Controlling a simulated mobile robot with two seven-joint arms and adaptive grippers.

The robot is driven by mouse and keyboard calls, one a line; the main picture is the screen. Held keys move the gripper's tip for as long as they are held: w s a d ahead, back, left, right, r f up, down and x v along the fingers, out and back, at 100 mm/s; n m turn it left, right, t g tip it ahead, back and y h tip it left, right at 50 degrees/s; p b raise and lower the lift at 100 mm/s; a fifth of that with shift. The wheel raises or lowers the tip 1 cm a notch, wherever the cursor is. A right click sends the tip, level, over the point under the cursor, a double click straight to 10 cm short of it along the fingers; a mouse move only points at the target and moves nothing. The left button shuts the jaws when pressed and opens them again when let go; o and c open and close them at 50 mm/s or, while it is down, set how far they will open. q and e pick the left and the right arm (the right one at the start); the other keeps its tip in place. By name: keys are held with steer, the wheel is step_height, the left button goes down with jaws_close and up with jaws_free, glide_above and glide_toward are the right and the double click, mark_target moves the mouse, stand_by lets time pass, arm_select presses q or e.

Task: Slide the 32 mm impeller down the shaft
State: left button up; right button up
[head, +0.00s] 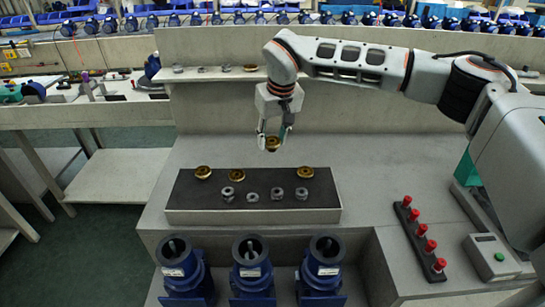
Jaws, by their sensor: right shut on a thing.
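My right gripper (273,137) is shut on a small brass impeller (272,144), held in the air above the back of the dark mat. No size marking on the impeller is readable. Three more brass impellers lie on the mat, at its left (203,172), centre-left (236,174) and right (305,172). Three blue pump housings, left (185,270), middle (252,270) and right (322,270), stand upright in front of the mat with open tops. Something pale shows inside the openings, but I cannot make out the shafts clearly. My left gripper is out of view.
Several grey metal parts (277,193) lie along the front of the dark mat (187,200). A shelf (215,75) with small parts runs behind. The bench between mat and button strip is clear.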

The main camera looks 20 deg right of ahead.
step_height(320, 180, up, 9)
steer(key=s+a+f+b, duration=0.2)
steer(key=s+a+f, duration=0.1)
steer(key=s, duration=0.4)
steer(key=s+a+f+b, duration=0.3)
steer(key=s+a, duration=0.2)
steer(key=s, duration=0.3)
steer(key=s+a+f+b, duration=0.2)
steer(key=s+a+f, duration=0.2)
steer(key=s, duration=0.3)
steer(key=shift+s+a, duration=0.25)
steer(key=shift+s, duration=0.15)
steer(key=shift+s+f+b, duration=0.3)
steer(key=shift+f+b, duration=0.65)
steer(key=shift+f, duration=0.6)
arm_select(q)
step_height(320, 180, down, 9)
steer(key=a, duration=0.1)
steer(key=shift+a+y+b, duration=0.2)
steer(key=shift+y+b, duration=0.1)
steer(key=shift+b, duration=0.15)
arm_select(e)
steer(key=shift+f, duration=0.35)
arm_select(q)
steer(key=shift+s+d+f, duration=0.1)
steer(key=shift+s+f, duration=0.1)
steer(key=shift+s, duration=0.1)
arm_select(e)
steer(key=shift+f, duration=0.2)
